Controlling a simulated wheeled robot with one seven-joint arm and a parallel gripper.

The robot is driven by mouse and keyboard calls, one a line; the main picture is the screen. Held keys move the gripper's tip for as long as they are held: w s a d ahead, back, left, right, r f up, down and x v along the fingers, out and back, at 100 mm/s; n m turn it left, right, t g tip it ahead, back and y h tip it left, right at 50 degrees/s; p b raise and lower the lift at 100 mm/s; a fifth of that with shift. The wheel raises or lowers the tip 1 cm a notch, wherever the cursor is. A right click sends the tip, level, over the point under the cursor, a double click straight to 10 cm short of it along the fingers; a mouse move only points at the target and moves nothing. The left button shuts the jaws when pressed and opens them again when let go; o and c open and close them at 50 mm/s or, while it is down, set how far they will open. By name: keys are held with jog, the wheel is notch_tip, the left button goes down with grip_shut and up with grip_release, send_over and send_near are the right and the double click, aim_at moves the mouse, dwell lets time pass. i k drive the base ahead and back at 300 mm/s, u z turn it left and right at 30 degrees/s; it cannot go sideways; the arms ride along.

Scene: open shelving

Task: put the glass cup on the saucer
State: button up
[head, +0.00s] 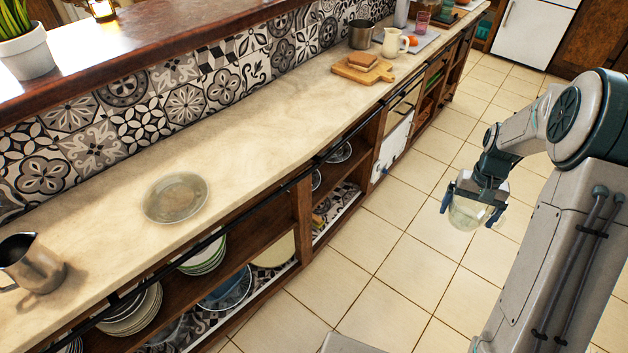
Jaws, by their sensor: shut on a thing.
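A clear glass cup (466,215) is held in my gripper (470,212) at the right of the head view, over the tiled floor and away from the counter. The gripper points down and its fingers sit on either side of the cup. A round, grey, see-through saucer (175,198) lies flat on the counter at the left, with nothing on it. The gripper and cup are well to the right of the saucer.
The pale counter (255,130) is clear around the saucer. A metal pitcher (32,264) stands at its near left end. A wooden board (362,70), a cream jug (394,42) and a metal pot (362,34) stand farther back. A dark rail (345,138) runs along the counter's front edge.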

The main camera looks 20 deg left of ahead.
aim_at(179, 194)
jog(key=z, duration=0.15)
jog(key=k, duration=0.4)
jog(key=u, duration=1.6)
